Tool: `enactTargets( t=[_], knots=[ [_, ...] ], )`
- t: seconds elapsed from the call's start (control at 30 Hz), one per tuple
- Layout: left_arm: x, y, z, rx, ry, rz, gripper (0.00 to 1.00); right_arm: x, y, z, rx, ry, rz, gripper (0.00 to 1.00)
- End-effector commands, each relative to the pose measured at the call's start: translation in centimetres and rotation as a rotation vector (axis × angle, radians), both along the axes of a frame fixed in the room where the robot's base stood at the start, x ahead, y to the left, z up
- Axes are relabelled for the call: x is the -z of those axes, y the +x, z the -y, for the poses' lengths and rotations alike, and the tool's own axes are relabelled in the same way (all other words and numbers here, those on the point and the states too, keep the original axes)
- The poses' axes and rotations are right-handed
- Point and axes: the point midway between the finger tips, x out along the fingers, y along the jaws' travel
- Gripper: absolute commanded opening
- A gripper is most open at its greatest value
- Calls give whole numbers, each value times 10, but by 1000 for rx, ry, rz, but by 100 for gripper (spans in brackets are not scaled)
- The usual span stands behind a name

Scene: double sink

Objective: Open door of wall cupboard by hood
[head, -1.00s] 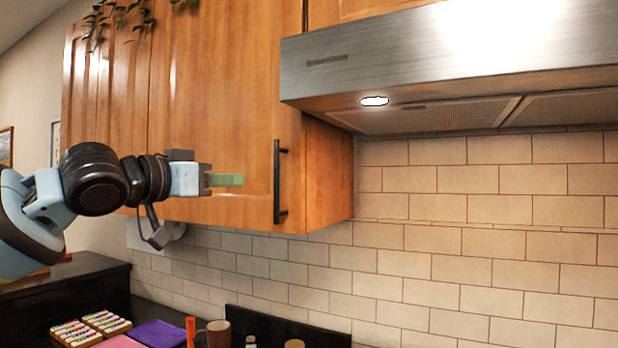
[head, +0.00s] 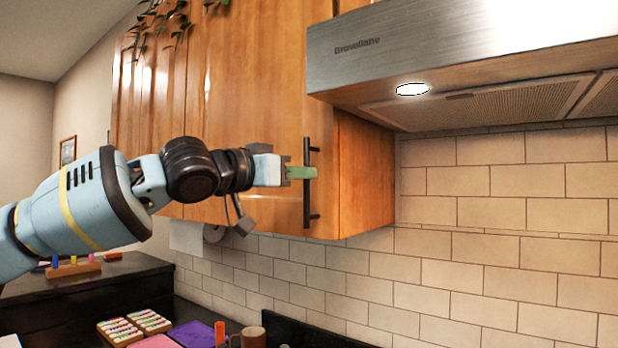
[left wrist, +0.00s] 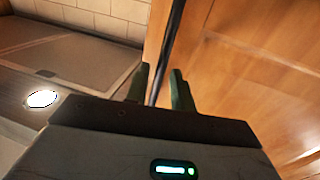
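The wall cupboard door (head: 250,90) is orange-brown wood, beside the hood, and looks closed. Its long black upright bar handle (head: 307,205) is near the door's right edge; it also crosses the left wrist view (left wrist: 171,45). My left gripper (head: 312,173) has green fingers that reach the handle at about mid-height. In the left wrist view the fingers (left wrist: 162,88) are apart, with the bar between them. A gap shows between the bar and the right finger; contact with the left finger is unclear. My right gripper is not in view.
The steel range hood (head: 450,60) projects just right of the cupboard. A leafy plant (head: 160,20) hangs at the cupboard's upper left. Below, the dark counter holds a brown mug (head: 253,337), a purple board (head: 193,335) and trays of small items (head: 135,327). Tiled wall lies behind.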

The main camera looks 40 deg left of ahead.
Motion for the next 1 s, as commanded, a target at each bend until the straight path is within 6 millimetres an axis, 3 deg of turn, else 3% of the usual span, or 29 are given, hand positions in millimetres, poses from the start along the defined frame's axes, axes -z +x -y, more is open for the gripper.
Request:
enactTargets(
  t=[0.2,0.57,0.8,1.0],
  knots=[
    [1,21,1,-2,1,-2,24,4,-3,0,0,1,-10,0],
    [-1,25,2,0,0,1,24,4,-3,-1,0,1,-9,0],
    [0,25,2,0,0,1,0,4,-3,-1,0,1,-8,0],
    [0,25,2,0,0,1,0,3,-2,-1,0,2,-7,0]
  ],
)
